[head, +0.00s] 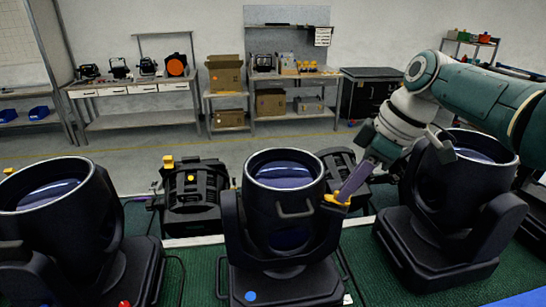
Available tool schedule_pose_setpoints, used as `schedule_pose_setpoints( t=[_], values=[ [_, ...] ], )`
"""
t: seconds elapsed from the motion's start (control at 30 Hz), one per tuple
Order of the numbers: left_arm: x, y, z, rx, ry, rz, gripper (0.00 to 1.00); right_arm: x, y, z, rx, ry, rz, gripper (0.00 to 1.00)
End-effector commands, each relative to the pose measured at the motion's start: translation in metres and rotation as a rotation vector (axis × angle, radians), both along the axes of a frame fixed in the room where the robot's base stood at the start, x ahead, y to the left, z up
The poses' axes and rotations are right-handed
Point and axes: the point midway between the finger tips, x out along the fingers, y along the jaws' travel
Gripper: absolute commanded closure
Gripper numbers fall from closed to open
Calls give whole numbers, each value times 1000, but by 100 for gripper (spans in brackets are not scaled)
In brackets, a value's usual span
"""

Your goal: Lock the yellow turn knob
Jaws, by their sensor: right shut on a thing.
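The yellow turn knob (333,202) sits on the right side of the middle black moving-head light (285,225), whose round lens faces up. My right gripper (345,194) comes down from the upper right, with its purple fingers tilted toward the lower left. It is shut on the yellow turn knob. The fingertips hide part of the knob, and I cannot tell how far it is turned. My left gripper is not in view.
Another black light stands at the left (48,215), and one stands at the right (450,215) under my right arm. Smaller black fixtures (193,195) sit behind the middle light. A green mat (200,262) lies beneath. Workbenches (130,88) line the back wall.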

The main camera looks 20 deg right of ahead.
Motion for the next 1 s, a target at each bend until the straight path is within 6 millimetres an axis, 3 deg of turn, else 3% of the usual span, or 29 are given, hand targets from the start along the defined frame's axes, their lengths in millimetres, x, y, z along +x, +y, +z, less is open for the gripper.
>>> schedule_pose_setpoints(
  t=[0.13,0.17,0.4,0.73,1.0],
  values=[
    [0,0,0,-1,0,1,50,1,0,0,-4,-4,0,100],
    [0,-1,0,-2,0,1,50,1,0,0,-4,-4,0,86],
    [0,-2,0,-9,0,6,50,0,0,0,-1,-2,0,59],
    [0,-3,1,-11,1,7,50,0,-1,3,-1,-2,-1,59],
    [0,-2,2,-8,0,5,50,-9,-11,34,-3,-5,-1,59]
  ],
)
